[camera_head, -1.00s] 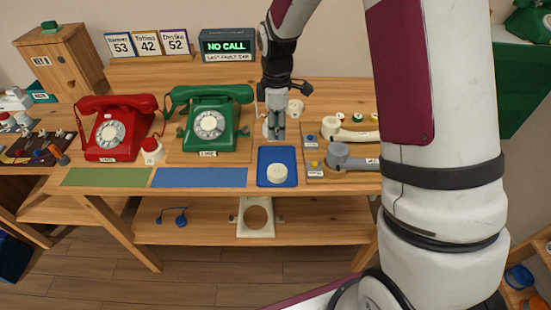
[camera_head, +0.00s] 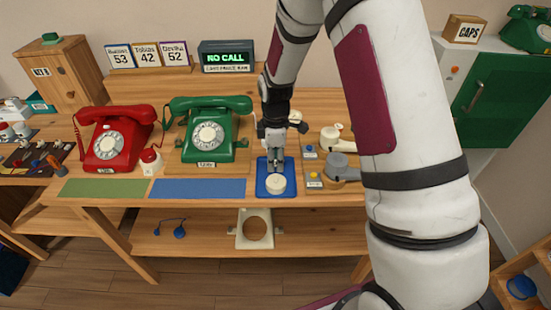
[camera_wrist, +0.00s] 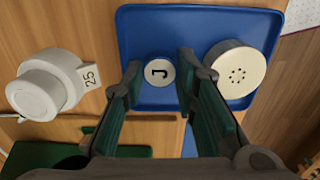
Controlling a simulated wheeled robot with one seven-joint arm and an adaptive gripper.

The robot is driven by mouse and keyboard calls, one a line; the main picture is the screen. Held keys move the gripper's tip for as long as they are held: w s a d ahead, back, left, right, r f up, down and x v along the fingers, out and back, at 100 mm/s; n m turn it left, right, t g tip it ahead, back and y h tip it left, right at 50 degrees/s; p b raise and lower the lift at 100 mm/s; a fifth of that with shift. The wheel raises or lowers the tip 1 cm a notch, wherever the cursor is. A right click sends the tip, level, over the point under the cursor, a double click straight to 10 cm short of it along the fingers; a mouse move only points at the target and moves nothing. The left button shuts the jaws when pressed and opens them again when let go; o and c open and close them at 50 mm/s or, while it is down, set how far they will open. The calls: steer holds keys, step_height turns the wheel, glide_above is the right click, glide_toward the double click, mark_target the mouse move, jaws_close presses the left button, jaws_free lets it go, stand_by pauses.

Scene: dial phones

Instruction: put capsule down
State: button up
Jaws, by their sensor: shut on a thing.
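My gripper (camera_head: 276,160) points down over the blue tray (camera_head: 261,190). In the wrist view its fingertips (camera_wrist: 160,72) are closed on a small round capsule (camera_wrist: 158,71) with a pale face marked "J". The capsule appears over the inner part of the blue tray (camera_wrist: 190,15); whether it touches the tray is unclear. A larger round cream cap with small holes (camera_wrist: 238,72) lies in the tray beside the right finger. It also shows in the head view (camera_head: 276,184), in front of my gripper. The held capsule is hidden in the head view.
A cream part labelled 25 (camera_wrist: 52,83) stands outside the tray. A green phone (camera_head: 209,134) and a red phone (camera_head: 116,138) stand left of the tray. A board with a grey part (camera_head: 338,166) is close on the right. The blue mat (camera_head: 198,189) is bare.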

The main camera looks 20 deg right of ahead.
mark_target(276, 163)
steer(key=o, duration=0.9)
steer(key=shift+f, duration=0.1)
steer(key=shift+c, duration=0.2)
steer(key=s+r+m, duration=0.2)
steer(key=s+r, duration=0.1)
steer(key=r, duration=0.8)
steer(key=s+r+m, duration=0.1)
steer(key=s+r, duration=0.3)
steer(key=r, duration=0.6)
steer(key=s+r+m+t, duration=0.1)
steer(key=s+r+m, duration=0.1)
steer(key=s, duration=0.6)
steer(key=s+r+m+t, duration=0.1)
steer(key=s+r+m, duration=0.1)
steer(key=s+m, duration=0.3)
steer(key=s+r+m+t, duration=0.1)
steer(key=s+r+m, duration=0.2)
steer(key=s, duration=0.9)
steer(key=shift+d+m+p, duration=0.15)
steer(key=shift+m+p, duration=0.15)
steer(key=shift+m, duration=0.4)
